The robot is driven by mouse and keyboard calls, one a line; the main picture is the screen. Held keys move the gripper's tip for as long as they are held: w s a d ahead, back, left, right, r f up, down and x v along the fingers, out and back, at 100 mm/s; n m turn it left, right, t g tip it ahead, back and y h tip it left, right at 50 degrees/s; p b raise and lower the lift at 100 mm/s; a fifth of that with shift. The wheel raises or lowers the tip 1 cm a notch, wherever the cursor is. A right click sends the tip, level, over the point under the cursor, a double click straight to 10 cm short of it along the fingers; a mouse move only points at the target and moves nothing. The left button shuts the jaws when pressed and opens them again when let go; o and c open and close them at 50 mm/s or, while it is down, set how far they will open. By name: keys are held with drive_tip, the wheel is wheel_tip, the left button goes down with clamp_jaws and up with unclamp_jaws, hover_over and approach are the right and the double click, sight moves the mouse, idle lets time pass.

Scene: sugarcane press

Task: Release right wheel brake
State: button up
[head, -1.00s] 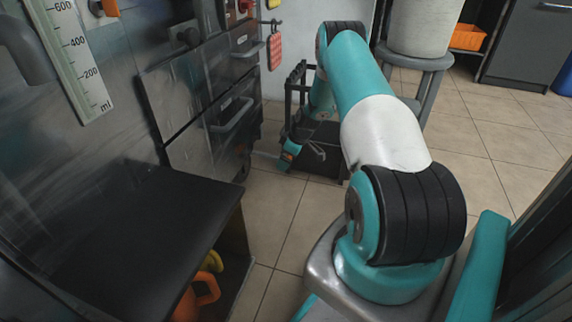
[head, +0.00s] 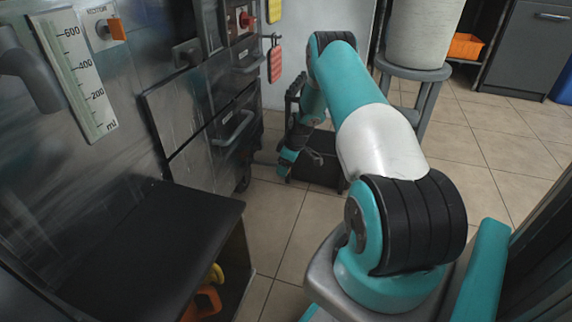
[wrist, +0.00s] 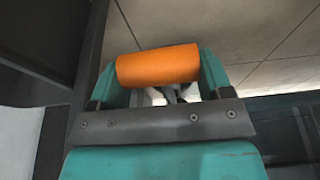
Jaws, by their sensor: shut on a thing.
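My gripper (wrist: 160,68) is shut on an orange cylindrical grip in the wrist view. The orange cylinder (wrist: 158,66) lies crosswise between the two teal fingers, slightly tilted. A grey part shows behind it, but what the cylinder is fixed to is hidden. In the head view my gripper (head: 286,162) is low near the floor, right of the steel machine's base. A dark caster wheel (head: 244,178) stands under the machine's right end, to the left of my gripper. I cannot make out a brake on the wheel, nor its state.
The steel machine front with drawers (head: 215,135) rises on the left. A black shelf (head: 150,240) juts out in front of it. A dark low box (head: 322,172) is just right of my gripper. A grey stool (head: 415,76) stands behind. Tiled floor is open at the right.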

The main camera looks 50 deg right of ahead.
drive_tip(key=r+p, duration=0.1)
drive_tip(key=r+g+p, duration=0.1)
drive_tip(key=r, duration=0.1)
drive_tip(key=w+r+g+p, duration=0.1)
drive_tip(key=r, duration=0.1)
drive_tip(key=shift+w+a+r+h+p, duration=0.1)
drive_tip(key=shift+a+r+h+p, duration=0.15)
drive_tip(key=shift+h+p, duration=0.15)
drive_tip(key=shift+w+a+r+p, duration=0.1)
drive_tip(key=shift+w+r+p, duration=0.15)
drive_tip(key=shift+r+p, duration=0.1)
drive_tip(key=o, duration=1.3)
drive_tip(key=r+p, duration=0.2)
drive_tip(key=r, duration=0.3)
drive_tip(key=s+r+p, duration=0.1)
drive_tip(key=r+p, duration=0.2)
drive_tip(key=r, duration=0.3)
drive_tip(key=s+r+p, duration=0.1)
drive_tip(key=r+p, duration=0.2)
drive_tip(key=r, duration=0.3)
drive_tip(key=shift+d, duration=0.4)
